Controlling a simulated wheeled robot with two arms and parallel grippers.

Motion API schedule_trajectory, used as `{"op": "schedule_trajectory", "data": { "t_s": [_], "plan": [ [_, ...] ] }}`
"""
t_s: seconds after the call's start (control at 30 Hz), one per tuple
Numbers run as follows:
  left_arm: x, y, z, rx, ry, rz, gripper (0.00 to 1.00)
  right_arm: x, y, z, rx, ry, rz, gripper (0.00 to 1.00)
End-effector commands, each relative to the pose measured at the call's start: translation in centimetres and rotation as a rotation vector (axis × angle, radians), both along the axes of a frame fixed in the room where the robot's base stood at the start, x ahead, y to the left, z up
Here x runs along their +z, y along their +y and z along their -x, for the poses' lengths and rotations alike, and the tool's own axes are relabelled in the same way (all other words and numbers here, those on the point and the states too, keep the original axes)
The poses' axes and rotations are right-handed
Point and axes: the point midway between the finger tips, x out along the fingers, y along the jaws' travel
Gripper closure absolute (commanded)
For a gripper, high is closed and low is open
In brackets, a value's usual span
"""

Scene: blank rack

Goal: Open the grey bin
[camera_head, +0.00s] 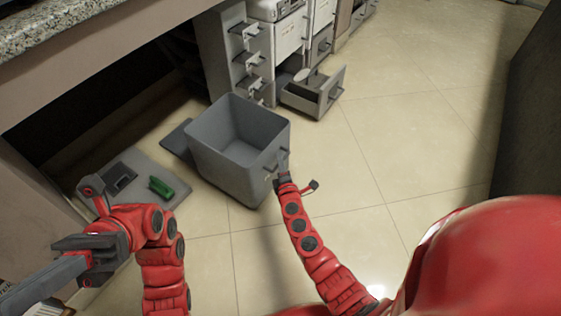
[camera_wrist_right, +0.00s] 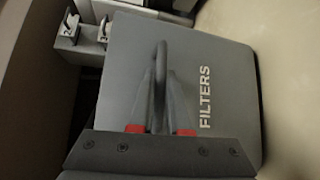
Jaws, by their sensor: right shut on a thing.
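The grey bin (camera_head: 222,170) is a deep open-topped box, pulled well out into the room, and its inside looks empty. In the right wrist view its front panel (camera_wrist_right: 225,75) carries the word FILTERS and a dark loop handle (camera_wrist_right: 160,85). My right gripper (camera_head: 283,178) is at the bin's front and is shut on that handle; its fingers show close together around the loop in the wrist view (camera_wrist_right: 160,105). My left gripper (camera_head: 70,262) is away from the bin at the lower left, and its fingertips are not clear.
A smaller drawer (camera_head: 325,95) stands open behind the bin, beside a rack of drawers (camera_head: 225,70). A green object (camera_head: 160,187) and a dark item (camera_head: 118,178) lie on a grey panel at the left. A stone counter (camera_head: 45,25) overhangs the upper left. Tiled floor at the right is clear.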

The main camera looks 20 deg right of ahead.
Motion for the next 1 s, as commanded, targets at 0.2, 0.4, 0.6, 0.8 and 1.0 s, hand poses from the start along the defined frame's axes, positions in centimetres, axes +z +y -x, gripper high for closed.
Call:
{"op": "schedule_trajectory", "data": {
  "t_s": [0.2, 0.4, 0.6, 0.8, 1.0],
  "plan": [
    [0.0, 0.0, 0.0, 0.000, 0.000, 0.000, 1.00, -0.1, 0.0, 0.0, 0.000, 0.002, 0.000, 1.00],
    [0.0, 0.4, 0.7, -0.017, -0.040, 0.020, 1.00, -0.2, 0.4, -0.5, 0.001, 0.000, 0.000, 1.00],
    [0.0, 2.3, 3.2, -0.091, -0.193, 0.106, 1.00, -0.2, 1.7, -2.1, 0.001, 0.001, 0.000, 1.00],
    [0.1, 2.7, 3.4, -0.101, -0.210, 0.118, 1.00, -0.1, 1.8, -2.3, 0.000, 0.002, 0.000, 1.00],
    [0.1, 2.6, 3.4, -0.101, -0.209, 0.118, 1.00, -0.1, 1.8, -2.3, 0.001, 0.002, 0.000, 0.67]
  ]
}}
